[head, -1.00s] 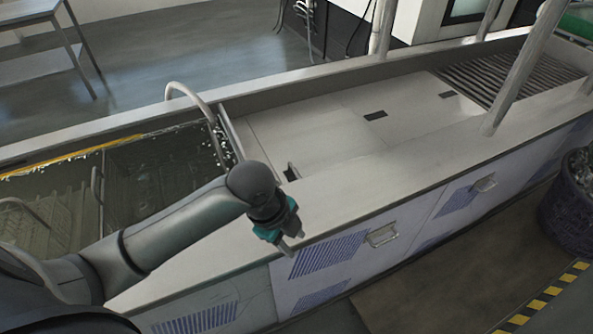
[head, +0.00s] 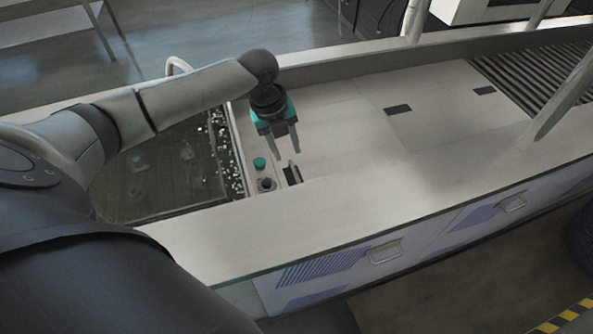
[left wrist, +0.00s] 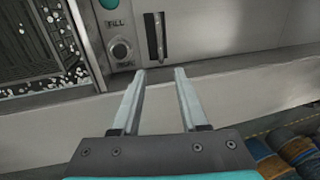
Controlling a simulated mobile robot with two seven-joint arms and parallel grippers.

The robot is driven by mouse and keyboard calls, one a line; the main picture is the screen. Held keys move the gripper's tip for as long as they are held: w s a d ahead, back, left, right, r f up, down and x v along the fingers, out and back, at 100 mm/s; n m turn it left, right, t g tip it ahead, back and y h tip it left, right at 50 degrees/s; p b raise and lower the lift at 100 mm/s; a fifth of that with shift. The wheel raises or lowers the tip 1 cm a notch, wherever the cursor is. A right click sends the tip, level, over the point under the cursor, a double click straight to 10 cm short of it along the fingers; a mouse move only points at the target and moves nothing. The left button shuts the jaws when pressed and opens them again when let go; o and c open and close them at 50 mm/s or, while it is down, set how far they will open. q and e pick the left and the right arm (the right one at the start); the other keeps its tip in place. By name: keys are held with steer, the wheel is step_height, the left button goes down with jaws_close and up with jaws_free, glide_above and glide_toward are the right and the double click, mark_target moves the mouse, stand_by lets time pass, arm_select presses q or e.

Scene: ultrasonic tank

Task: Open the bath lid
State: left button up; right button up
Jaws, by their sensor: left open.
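My left gripper (head: 287,153) is open and empty, pointing down above the small control panel beside the bath. In the left wrist view, its two fingers (left wrist: 160,72) are apart, with nothing between them. A lever in a dark slot (left wrist: 158,38) lies just beyond the fingertips; it also shows in the head view (head: 292,174). The water-filled bath (head: 165,175) is at left, partly hidden by my left arm, and its water surface shows uncovered. Flat pale panels (head: 345,135) with dark slots cover the section to the right; I cannot tell which part is the lid.
A green button (head: 259,163) and a dark round knob (head: 267,184) sit beside the lever. The pale front ledge (head: 330,225) is clear. A slanted post (head: 560,95) and a slatted section (head: 535,75) stand at right.

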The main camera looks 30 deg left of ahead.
mark_target(297, 177)
arm_select(q)
steer(key=f, duration=0.3)
steer(key=w+d+f+b, duration=0.1)
steer(key=f, duration=0.2)
steer(key=f+b, duration=0.1)
steer(key=f, duration=0.2)
steer(key=shift+w+d+f, duration=0.15)
steer(key=shift+w+f, duration=0.1)
steer(key=shift+f, duration=0.15)
steer(key=shift+w+f, duration=0.1)
steer(key=shift+f, duration=0.25)
arm_select(e)
steer(key=shift+w+a+f, duration=0.1)
steer(key=shift+w+f, duration=0.9)
steer(key=shift+f, duration=0.15)
arm_select(q)
steer(key=shift+c, duration=0.5)
jaws_close()
arm_select(e)
steer(key=shift+s, duration=0.15)
